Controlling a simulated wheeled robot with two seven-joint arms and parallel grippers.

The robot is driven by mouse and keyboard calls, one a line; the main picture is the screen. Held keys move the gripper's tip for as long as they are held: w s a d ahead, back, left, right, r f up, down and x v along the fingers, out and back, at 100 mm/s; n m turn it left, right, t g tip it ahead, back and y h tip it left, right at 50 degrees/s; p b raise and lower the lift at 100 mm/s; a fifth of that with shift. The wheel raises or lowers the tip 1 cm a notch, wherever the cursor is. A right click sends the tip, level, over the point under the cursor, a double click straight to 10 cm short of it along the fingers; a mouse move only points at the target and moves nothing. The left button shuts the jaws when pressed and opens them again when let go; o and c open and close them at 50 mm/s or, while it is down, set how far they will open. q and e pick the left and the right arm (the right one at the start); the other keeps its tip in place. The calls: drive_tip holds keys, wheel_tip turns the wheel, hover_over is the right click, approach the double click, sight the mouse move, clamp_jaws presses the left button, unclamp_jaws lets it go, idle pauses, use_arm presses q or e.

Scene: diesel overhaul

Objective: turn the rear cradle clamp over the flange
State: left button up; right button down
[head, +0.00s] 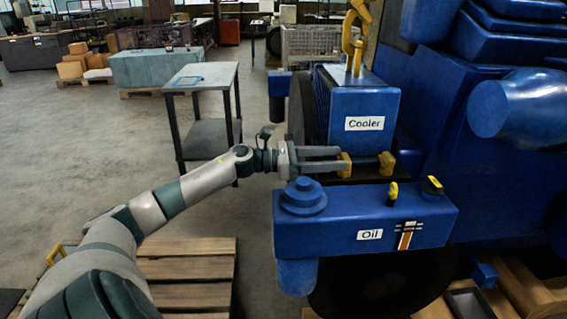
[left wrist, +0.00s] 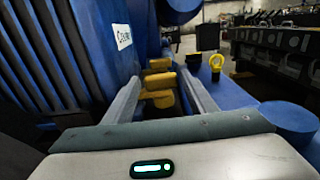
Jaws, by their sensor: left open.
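Two yellow clamp pieces sit in the gap between the blue cooler (head: 362,112) and the blue oil module (head: 340,222). The nearer yellow clamp (head: 345,166) is at my left gripper's fingertips and the other yellow clamp (head: 387,164) is further right. I cannot tell which is the rear one. My left gripper (head: 342,160) is open and reaches in from the left, level with the clamps. In the left wrist view, yellow clamp parts (left wrist: 159,97) show between the two fingers. Contact cannot be told. The flange is not clearly visible. My right gripper is not in view.
A yellow hook (head: 355,38) stands on top of the cooler. A large blue engine (head: 450,90) fills the right. A grey table (head: 203,78) and a wooden pallet (head: 190,270) stand left.

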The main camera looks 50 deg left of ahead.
use_arm(q)
drive_tip(key=b+v, duration=0.3)
drive_tip(key=v, duration=1)
drive_tip(key=shift+s+a, duration=0.2)
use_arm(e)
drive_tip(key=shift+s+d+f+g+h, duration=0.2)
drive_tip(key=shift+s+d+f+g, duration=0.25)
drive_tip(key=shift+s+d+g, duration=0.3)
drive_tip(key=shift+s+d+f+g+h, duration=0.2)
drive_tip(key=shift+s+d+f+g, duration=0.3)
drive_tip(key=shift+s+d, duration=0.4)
